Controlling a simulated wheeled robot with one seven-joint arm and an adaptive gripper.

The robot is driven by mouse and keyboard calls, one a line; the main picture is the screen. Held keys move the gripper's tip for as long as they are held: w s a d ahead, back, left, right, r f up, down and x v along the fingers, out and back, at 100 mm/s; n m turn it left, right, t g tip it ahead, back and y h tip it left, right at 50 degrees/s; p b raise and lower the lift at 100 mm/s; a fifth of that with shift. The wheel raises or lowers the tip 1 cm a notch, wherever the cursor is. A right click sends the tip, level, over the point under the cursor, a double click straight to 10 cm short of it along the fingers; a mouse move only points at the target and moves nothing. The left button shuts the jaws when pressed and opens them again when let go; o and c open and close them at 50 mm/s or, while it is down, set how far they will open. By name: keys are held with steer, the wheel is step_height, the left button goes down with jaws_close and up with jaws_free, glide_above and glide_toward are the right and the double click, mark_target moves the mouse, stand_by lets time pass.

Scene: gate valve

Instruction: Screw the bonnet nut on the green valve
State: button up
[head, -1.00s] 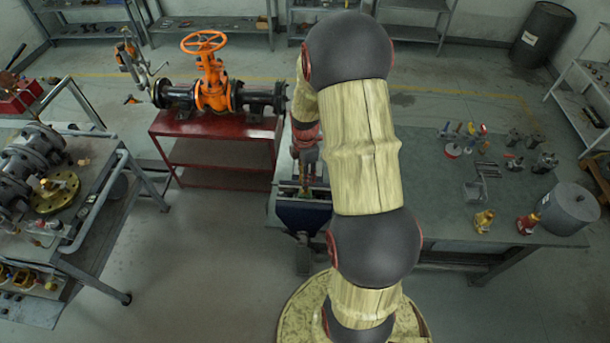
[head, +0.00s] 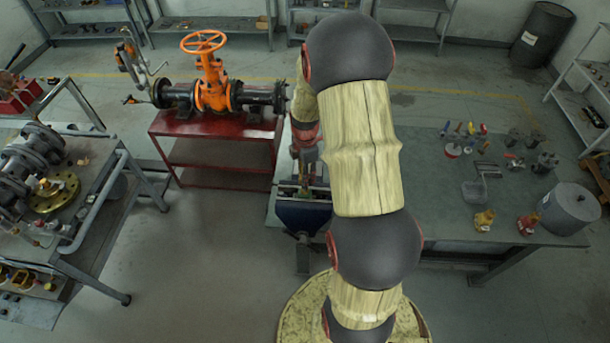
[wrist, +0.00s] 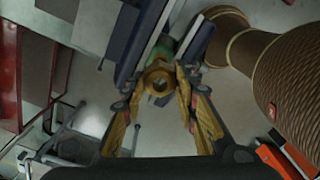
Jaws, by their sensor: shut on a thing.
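In the wrist view a brass bonnet nut (wrist: 158,78) with a dark round hole sits between my fingertips. My gripper (wrist: 158,92) is shut on it, one finger on each side. A small part of the green valve (wrist: 162,52) shows directly behind the nut, between the jaws of the vise (wrist: 135,40). Whether the nut is threaded on the valve cannot be told. In the head view my gripper (head: 307,172) points down over the blue vise (head: 303,215) at the bench's left edge; the nut and green valve are too small to make out there.
The workbench (head: 440,210) holds small tools, a yellow valve (head: 484,220), a red valve (head: 527,223) and a grey cylinder (head: 567,210) at right. An orange gate valve (head: 212,85) stands on a red stand (head: 215,125). A cart (head: 95,235) is at left.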

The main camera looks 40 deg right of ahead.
steer(key=shift+f+b, duration=2.25)
steer(key=shift+f, duration=0.6)
stand_by(3.6)
steer(key=o, duration=1.3)
steer(key=shift+r, duration=0.1)
